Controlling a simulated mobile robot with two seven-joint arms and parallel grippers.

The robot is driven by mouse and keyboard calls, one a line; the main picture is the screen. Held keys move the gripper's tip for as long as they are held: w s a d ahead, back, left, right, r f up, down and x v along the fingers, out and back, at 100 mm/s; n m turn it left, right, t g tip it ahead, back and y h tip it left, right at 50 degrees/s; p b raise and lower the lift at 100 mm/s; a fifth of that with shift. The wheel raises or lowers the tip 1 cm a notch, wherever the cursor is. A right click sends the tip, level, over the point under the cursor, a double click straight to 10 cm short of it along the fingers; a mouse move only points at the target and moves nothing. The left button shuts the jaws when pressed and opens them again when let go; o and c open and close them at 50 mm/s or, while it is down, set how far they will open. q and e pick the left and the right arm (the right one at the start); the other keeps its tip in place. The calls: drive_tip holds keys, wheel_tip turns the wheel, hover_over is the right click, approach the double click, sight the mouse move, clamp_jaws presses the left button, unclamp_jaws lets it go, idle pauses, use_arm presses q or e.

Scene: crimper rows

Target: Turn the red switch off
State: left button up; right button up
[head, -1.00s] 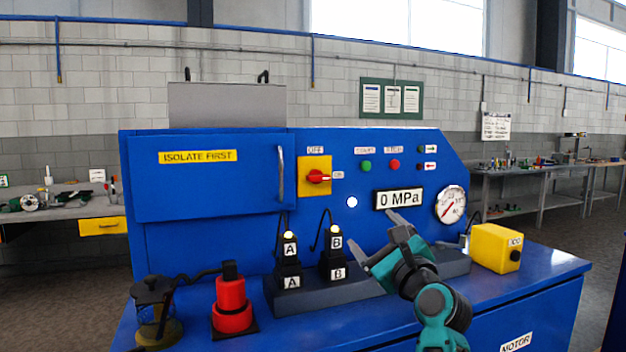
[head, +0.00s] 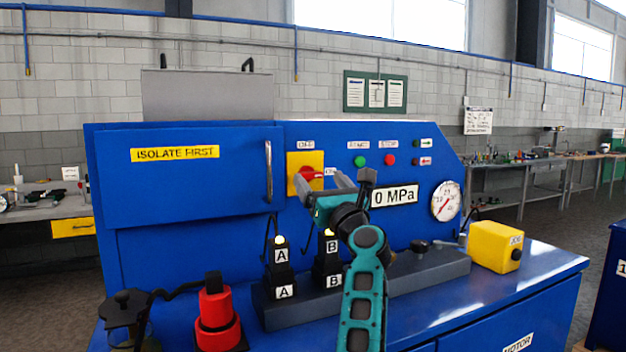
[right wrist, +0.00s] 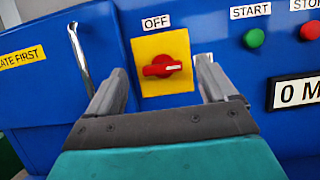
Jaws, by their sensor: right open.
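The red switch (head: 309,174) is a rotary knob on a yellow plate (head: 293,186) on the blue panel, under a label reading OFF. In the right wrist view the red knob (right wrist: 162,66) lies roughly sideways, its pale-marked end to the right. My right gripper (head: 350,178) is open and empty in front of the panel, and partly covers the area right of the knob in the head view. In the right wrist view its two fingers (right wrist: 158,85) stand apart to either side of the yellow plate, and the knob shows between them. My left gripper is not in view.
A door handle (head: 268,170) stands left of the switch. Green START (head: 360,161) and red STOP (head: 389,160) buttons, and a 0 MPa display (head: 394,196), are to the right. Plugs A (head: 281,256) and B (head: 331,246) and a red cylinder (head: 216,315) stand below on the bench.

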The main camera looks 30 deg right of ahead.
sight(312, 177)
drive_tip(key=w, duration=0.3)
drive_tip(key=shift+w+d, duration=0.15)
drive_tip(key=shift+w+r, duration=0.2)
drive_tip(key=shift+w, duration=0.35)
drive_tip(key=c, duration=1.1)
